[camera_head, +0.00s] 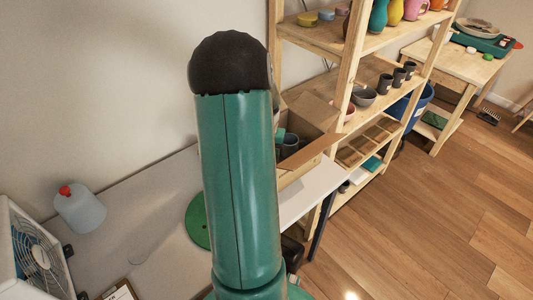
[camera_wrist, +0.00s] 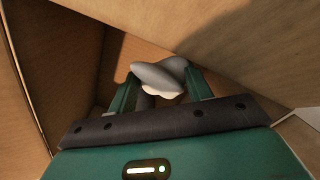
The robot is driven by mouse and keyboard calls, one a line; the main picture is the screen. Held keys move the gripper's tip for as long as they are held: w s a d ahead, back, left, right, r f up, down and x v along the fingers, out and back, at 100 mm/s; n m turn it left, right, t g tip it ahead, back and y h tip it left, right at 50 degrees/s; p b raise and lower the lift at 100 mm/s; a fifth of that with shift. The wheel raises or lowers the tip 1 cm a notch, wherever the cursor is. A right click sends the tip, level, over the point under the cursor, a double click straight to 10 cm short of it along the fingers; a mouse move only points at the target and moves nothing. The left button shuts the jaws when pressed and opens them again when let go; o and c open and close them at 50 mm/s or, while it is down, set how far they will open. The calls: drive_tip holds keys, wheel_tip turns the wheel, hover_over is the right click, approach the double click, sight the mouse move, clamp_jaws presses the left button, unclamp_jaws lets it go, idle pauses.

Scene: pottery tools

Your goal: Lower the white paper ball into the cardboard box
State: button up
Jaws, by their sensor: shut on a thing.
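The cardboard box (camera_head: 307,115) stands on the white table in the head view, partly hidden behind my green arm. One flap sticks out to the right. In the wrist view its brown walls (camera_wrist: 62,60) surround my gripper (camera_wrist: 163,84), whose fingers reach down inside. The gripper is shut on the white paper ball (camera_wrist: 165,94); only a small pale part shows below the grey finger pads. A small teal and dark grey shape shows at the box opening in the head view; I cannot tell clearly what it is. The ball is not visible there.
A wooden shelf (camera_head: 345,65) with cups, bowls and vases stands just right of the box. A jug with a red cap (camera_head: 80,210), a fan (camera_head: 30,250) and a green disc (camera_head: 197,222) are on the left.

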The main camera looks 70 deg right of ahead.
drive_tip(key=shift+f, duration=0.3)
idle(0.5)
drive_tip(key=o, duration=1)
wheel_tip(320, 180, up, 14)
drive_tip(key=shift+f, duration=0.1)
